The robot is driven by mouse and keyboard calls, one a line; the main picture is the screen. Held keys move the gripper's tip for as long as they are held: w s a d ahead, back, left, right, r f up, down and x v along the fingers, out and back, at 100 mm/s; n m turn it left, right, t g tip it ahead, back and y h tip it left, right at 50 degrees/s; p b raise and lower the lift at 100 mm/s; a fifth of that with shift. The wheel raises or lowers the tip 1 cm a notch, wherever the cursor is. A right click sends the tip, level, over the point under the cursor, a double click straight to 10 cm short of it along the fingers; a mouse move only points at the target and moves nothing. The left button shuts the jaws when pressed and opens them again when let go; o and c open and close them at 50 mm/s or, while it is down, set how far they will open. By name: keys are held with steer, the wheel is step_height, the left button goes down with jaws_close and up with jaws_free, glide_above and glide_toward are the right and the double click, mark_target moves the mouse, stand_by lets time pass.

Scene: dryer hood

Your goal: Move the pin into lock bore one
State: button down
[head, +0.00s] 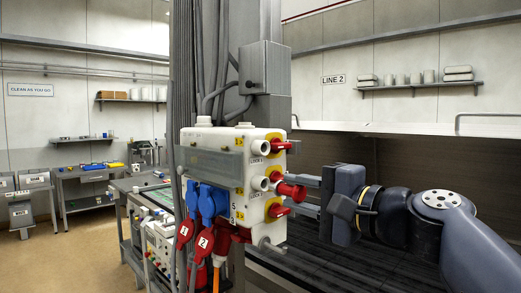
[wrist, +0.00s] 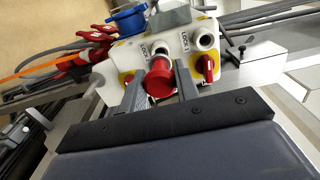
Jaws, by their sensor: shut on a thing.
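The red pin (head: 291,191) is between the fingers of my gripper (head: 287,193), in front of the white box (head: 222,160). In the wrist view, the pin's round red end (wrist: 159,78) shows between the two grey fingertips (wrist: 161,75). My gripper is shut on it. The pin is lined up near the lower white bore (head: 260,183), which also shows in the wrist view (wrist: 160,47). I cannot tell whether its tip is inside that bore. The upper white bore (head: 261,147) looks empty. Small lock labels sit beside the bores; their numbers are hard to read.
Red switch handles on yellow discs (head: 279,144) stick out of the box beside the bores, close to my fingers. Blue plugs (head: 208,203), red plugs (head: 203,241) and cables hang at its lower left. A grey post (head: 262,60) rises behind. A dark surface (head: 335,262) lies below my arm.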

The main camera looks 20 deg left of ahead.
steer(key=shift+b+v, duration=0.65)
steer(key=shift+v, duration=1.1)
steer(key=shift+d, duration=0.1)
steer(key=b, duration=0.2)
glide_toward(302, 194)
steer(key=v, duration=0.3)
